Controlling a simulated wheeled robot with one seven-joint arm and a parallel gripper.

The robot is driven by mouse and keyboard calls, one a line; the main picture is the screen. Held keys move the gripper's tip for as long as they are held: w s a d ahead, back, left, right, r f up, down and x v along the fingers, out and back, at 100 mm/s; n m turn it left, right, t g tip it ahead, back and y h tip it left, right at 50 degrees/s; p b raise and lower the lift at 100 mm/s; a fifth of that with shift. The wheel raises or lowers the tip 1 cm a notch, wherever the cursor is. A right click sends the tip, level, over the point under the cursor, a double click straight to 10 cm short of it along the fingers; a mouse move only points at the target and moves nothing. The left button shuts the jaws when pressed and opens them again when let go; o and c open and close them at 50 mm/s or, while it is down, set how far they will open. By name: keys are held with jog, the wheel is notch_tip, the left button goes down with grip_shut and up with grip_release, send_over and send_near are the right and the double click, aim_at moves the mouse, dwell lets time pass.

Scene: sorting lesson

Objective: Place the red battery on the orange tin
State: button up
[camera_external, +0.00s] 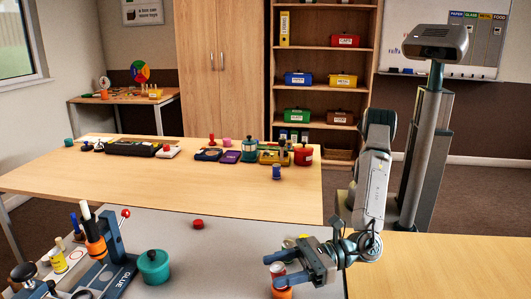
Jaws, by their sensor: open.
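A small cylinder with a pale top and reddish side, which looks like the red battery (278,271), stands upright at the bottom centre. It appears to rest on the orange tin (282,293), whose lower part is cut off by the picture's edge. My gripper (276,266) reaches in from the right. Its fingers are open, one on each side of the battery. I cannot tell whether either finger touches it.
A teal pot (153,267) and a blue stand (118,245) holding a black and orange cylinder are at left. A red round object (198,224) lies on the grey surface. Several items line the wooden table's (180,185) far edge. The grey middle is mostly clear.

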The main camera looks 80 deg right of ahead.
jog(key=p+v, duration=0.1)
jog(key=v, duration=0.9)
jog(key=shift+s+d, duration=0.1)
jog(key=shift+s, duration=0.15)
jog(key=shift+w+r, duration=0.1)
